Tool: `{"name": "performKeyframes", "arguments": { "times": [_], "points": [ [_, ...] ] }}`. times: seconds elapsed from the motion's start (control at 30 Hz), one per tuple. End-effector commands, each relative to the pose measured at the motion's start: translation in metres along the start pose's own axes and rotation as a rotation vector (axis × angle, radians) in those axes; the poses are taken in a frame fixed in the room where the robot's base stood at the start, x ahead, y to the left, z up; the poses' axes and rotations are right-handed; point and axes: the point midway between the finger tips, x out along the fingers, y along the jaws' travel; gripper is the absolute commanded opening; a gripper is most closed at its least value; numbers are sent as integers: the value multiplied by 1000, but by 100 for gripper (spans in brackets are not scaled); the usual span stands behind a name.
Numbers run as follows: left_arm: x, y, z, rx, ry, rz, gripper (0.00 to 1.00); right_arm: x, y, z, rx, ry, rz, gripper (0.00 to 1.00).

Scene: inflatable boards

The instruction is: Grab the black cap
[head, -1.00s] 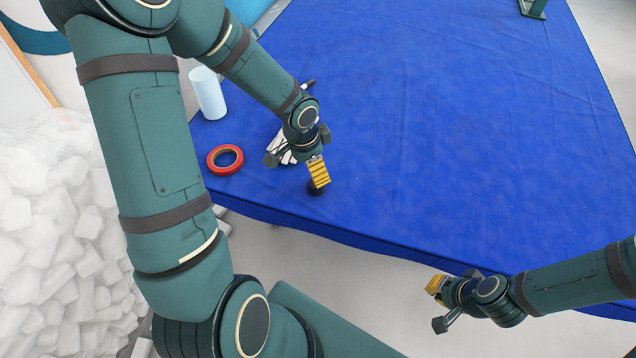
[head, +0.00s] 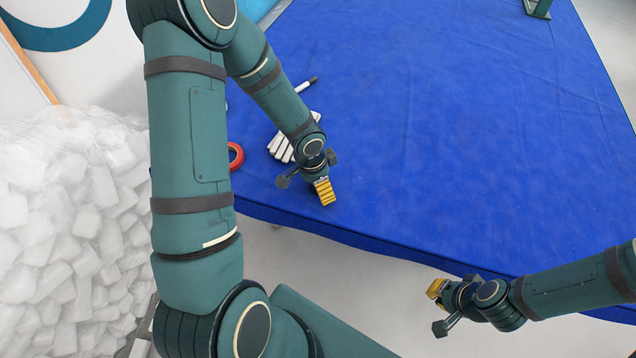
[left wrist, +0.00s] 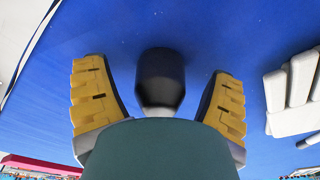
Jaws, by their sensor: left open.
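The black cap (left wrist: 160,72) shows in the left wrist view as a dark rounded piece with a paler grey lower part. It lies between the two yellow-padded fingers of my left gripper (left wrist: 161,66), with blue cloth visible on both sides, so the fingers stand apart from it. In the head view my left gripper (head: 325,191) is low over the blue table near its front edge, and the cap is hidden behind it there. My right gripper (head: 436,303) is off the table's front edge, away from the cap; its finger opening is unclear.
A white glove (head: 281,147) lies just behind my left gripper, with a dark-and-white marker (head: 308,83) farther back. A red tape roll (head: 236,156) is partly hidden by my left arm. The blue table (head: 450,130) is clear to the right.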

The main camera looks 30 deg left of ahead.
Motion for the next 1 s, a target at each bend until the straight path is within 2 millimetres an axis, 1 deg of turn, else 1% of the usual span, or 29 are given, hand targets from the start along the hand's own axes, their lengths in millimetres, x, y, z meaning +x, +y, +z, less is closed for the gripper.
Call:
{"name": "performKeyframes", "arguments": {
  "times": [0.07, 0.17, 0.2, 0.23, 0.27, 0.6, 0.7, 0.77, 0.87, 1.0],
  "points": [
    [0, 0, 0, 0, 0, 0, 84, 0, 0, 0, 0, 0, 0, 0],
    [0, 0, 0, 0, 0, 0, 52, 0, 0, 0, 0, 0, 0, 0],
    [0, 0, 0, 0, 0, 0, 38, 0, 0, 0, 0, 0, 0, 0],
    [0, 0, 0, 0, 0, 0, 27, 0, 0, 0, 0, 0, 0, 0],
    [0, 0, 0, 0, 0, 0, 20, 0, 0, 0, 0, 0, 0, 0],
    [0, 0, 0, -1, -1, 0, 20, 0, 0, 0, 0, 0, 0, 0],
    [-4, 0, 0, -2, -1, 0, 19, -2, -1, 0, 0, 0, 0, 0],
    [-11, -1, -1, -2, 0, -1, 19, -4, -1, 0, 0, 0, -1, 0],
    [-28, -1, -4, -3, 1, -2, 19, -10, -3, -1, 0, 0, -2, 0],
    [-56, -1, -8, -2, 3, -3, 19, -18, -6, -2, 0, 0, -3, 0]
  ]
}}
